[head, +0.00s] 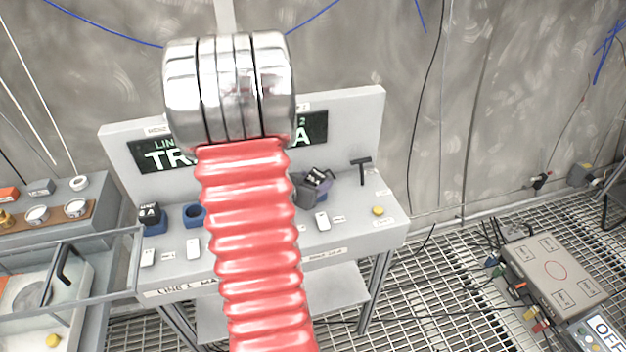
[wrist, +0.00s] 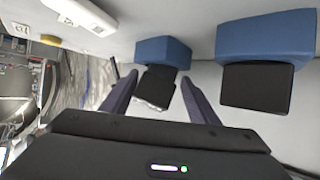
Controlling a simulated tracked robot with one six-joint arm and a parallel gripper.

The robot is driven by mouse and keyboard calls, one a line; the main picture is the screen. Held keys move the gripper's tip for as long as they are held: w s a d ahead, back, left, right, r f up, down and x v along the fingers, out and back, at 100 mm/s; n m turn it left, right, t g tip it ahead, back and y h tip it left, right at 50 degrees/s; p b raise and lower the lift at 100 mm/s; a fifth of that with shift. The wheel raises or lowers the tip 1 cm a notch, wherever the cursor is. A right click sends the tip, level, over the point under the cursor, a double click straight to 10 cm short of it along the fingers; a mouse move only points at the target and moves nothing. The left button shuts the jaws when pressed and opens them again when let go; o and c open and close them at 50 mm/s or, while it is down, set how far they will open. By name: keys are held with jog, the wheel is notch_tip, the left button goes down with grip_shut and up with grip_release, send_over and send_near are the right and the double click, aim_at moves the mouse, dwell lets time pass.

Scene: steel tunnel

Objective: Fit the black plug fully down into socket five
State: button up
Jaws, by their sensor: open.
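No black plug can be told for sure, and no marking for socket five is readable. On the grey box (head: 555,272) at the right, several coloured connectors and dark cables (head: 492,262) line the left side, too small to sort. My gripper (wrist: 158,82) is open in the wrist view. Its two dark fingers stand on either side of a black block (wrist: 156,88) at a blue holder (wrist: 163,52); contact cannot be told. In the head view my red arm sleeve hides part of the bench.
The grey bench (head: 180,270) carries a black lettered block (head: 150,213), a blue ring holder (head: 193,216), a tilted black block (head: 318,178), white switches, a black T-handle (head: 361,168) and a yellow button (head: 378,211). Grating floor (head: 450,325) lies between bench and box.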

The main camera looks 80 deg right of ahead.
aim_at(307, 182)
jog(key=shift+r, duration=0.1)
jog(key=shift+w+a+r, duration=0.2)
jog(key=shift+a+r, duration=0.1)
jog(key=shift+a, duration=0.15)
jog(key=shift+v, duration=3.2)
jog(key=shift+r, duration=0.1)
